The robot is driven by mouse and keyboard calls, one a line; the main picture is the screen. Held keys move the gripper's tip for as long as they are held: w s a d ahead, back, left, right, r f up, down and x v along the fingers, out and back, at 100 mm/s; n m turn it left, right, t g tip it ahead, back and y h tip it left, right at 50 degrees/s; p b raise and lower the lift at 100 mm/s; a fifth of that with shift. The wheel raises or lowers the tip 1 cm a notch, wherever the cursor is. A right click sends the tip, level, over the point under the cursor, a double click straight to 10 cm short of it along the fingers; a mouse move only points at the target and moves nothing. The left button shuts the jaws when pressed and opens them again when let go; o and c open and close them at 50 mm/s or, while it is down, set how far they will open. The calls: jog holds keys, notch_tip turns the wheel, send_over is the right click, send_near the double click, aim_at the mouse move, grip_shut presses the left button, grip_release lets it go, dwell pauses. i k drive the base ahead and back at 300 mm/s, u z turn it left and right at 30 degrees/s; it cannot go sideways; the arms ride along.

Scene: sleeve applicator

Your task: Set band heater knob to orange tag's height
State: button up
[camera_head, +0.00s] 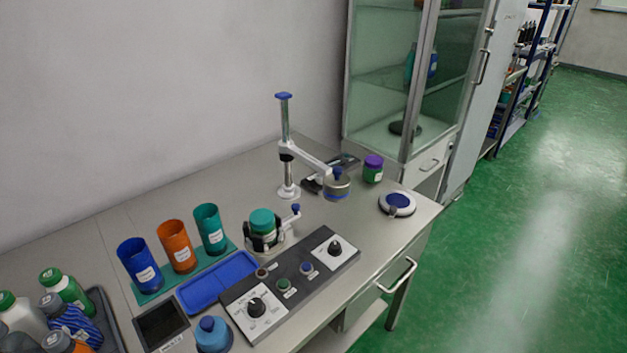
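A dark control panel (292,288) lies near the table's front edge. It has a black dial knob on a white plate at its left end (257,307) and another black knob on a white plate at its right end (334,247). The dial print is too small to read, so I cannot tell which knob is the band heater's or where either points. An orange cup (176,246) with a white tag (183,255) stands between a blue cup (139,265) and a teal cup (209,229). The tag's writing is unreadable. My gripper is not in view.
A post stand (286,140) with a side arm stands behind the panel. A green-lidded jar (263,230) sits in a holder. A blue tray (217,282) and a blue-capped container (213,334) are left of the panel. Bottles crowd the left corner.

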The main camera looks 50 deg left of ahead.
aim_at(319, 176)
jog(key=k, duration=0.8)
jog(key=u, duration=1.8)
jog(key=i, duration=0.5)
jog(key=z, duration=0.25)
jog(key=k, duration=0.3)
jog(key=z, duration=1.05)
jog(key=k, duration=1.05)
jog(key=z, duration=0.8)
jog(key=i, duration=1.1)
jog(key=u, duration=0.35)
jog(key=i, duration=1.65)
jog(key=u, duration=1.05)
jog(key=i, duration=0.9)
jog(key=u, duration=1.05)
